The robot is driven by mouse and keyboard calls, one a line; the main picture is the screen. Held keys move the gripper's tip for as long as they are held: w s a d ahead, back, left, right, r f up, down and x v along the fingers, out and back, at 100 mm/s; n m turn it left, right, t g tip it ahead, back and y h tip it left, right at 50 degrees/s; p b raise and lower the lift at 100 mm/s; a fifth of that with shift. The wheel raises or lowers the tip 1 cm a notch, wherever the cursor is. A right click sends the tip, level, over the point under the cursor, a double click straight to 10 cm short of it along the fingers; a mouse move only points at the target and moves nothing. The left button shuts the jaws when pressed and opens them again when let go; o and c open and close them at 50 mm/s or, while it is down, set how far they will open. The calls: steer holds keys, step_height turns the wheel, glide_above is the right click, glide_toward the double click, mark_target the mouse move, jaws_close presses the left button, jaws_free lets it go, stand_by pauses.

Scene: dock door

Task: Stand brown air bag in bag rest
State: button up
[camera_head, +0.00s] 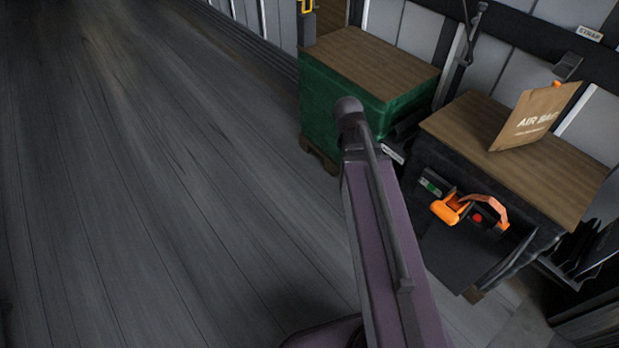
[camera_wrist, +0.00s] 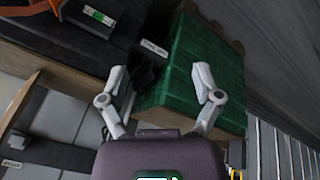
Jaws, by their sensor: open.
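The brown air bag (camera_head: 533,117) is a flat tan bag printed "AIR BAG", with an orange fitting at its top edge. It shows in the head view at the right, upright but leaning, over the wooden top (camera_head: 460,118) of a dark load. I cannot make out a bag rest in either view. My gripper (camera_wrist: 160,75) shows in the wrist view with its two pale fingers wide apart and nothing between them. It is in front of the green-wrapped load (camera_wrist: 215,55), apart from the bag.
The green-wrapped load also shows in the head view (camera_head: 327,110), left of the dark load. A wall with straps stands behind. The plank floor (camera_head: 140,180) at left is clear.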

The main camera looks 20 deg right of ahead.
steer(key=s+a+n+y, duration=0.2)
steer(key=a+n, duration=0.1)
steer(key=a, duration=0.5)
steer(key=s+a+f+n+g+y, duration=0.1)
steer(key=s+a+n+y, duration=0.1)
steer(key=a, duration=0.7)
steer(key=shift+s+a+f+n, duration=0.15)
steer(key=shift+s+n, duration=0.5)
steer(key=shift+n, duration=0.05)
steer(key=shift+o, duration=0.5)
steer(key=c, duration=0.4)
steer(key=shift+c, duration=0.2)
